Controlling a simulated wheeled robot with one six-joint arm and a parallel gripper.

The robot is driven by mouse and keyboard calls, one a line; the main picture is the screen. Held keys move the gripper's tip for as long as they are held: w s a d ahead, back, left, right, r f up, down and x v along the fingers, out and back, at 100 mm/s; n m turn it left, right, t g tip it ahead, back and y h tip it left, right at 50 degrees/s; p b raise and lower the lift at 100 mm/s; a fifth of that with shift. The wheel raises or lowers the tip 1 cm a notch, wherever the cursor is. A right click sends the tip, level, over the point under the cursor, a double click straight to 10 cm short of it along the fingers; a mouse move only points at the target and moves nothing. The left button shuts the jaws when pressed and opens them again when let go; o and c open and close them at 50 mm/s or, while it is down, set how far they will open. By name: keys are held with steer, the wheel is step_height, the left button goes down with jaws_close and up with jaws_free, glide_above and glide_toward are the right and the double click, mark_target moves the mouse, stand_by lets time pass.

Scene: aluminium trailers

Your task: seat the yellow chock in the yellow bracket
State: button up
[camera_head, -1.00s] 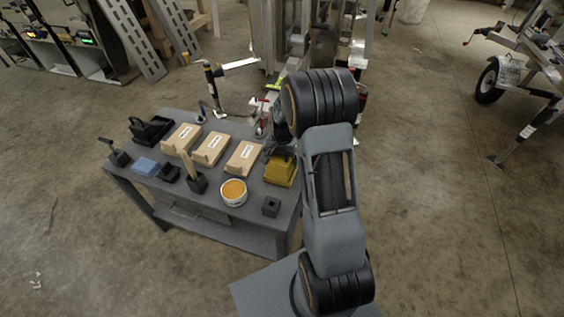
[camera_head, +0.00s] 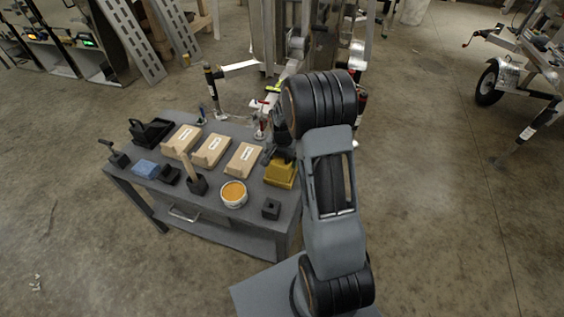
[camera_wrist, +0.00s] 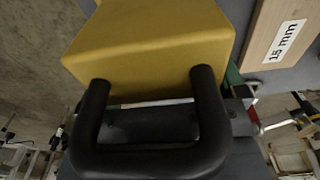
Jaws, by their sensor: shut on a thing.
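The yellow chock (camera_head: 279,174) is a wedge-like block at the right end of the grey workbench; I cannot tell if it rests on the top or hangs just above it. In the wrist view the chock (camera_wrist: 150,45) fills the upper middle, with a black U-shaped handle (camera_wrist: 150,163) on its near side. My gripper (camera_head: 279,151) is at the chock's far side, shut on the chock, seemingly by the handle; its fingertips are mostly hidden. A small yellow-green part (camera_head: 271,89) shows on the trailer behind the bench; I cannot tell if it is the yellow bracket.
The workbench (camera_head: 236,216) also carries labelled wooden blocks (camera_head: 243,158), one marked 15 mm in the wrist view (camera_wrist: 275,45), a tub with orange contents (camera_head: 233,193), a small black block (camera_head: 271,209) and a blue block (camera_head: 146,168). Open floor (camera_head: 430,200) lies to the right.

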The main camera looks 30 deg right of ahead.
mark_target(287, 154)
steer(key=shift+r, duration=0.55)
step_height(287, 154, up, 2)
steer(key=shift+w+r, duration=0.1)
steer(key=s+d+r+p, duration=0.2)
steer(key=s+d+r, duration=0.1)
steer(key=s+r, duration=0.8)
steer(key=s+a+f+b, duration=0.2)
steer(key=a+f+b, duration=0.2)
steer(key=a+b, duration=0.1)
steer(key=w+f, duration=0.1)
steer(key=w, duration=0.1)
steer(key=w+d+f, duration=0.1)
steer(key=w, duration=0.2)
steer(key=w+f, duration=0.2)
steer(key=w, duration=0.1)
steer(key=shift+w+d+b, duration=0.1)
steer(key=shift+d+b, duration=0.05)
steer(key=shift+b, duration=0.25)
steer(key=w+f, duration=0.2)
steer(key=w+d+f+b, duration=0.1)
steer(key=w+f, duration=0.1)
steer(key=f, duration=0.1)
steer(key=shift+w+f, duration=0.15)
steer(key=shift+w, duration=0.15)
steer(key=shift+w+d+f, duration=0.1)
steer(key=shift+w+f, duration=0.2)
steer(key=shift+f, duration=0.3)
steer(key=shift+f+b, duration=0.45)
steer(key=shift+f, duration=0.8)
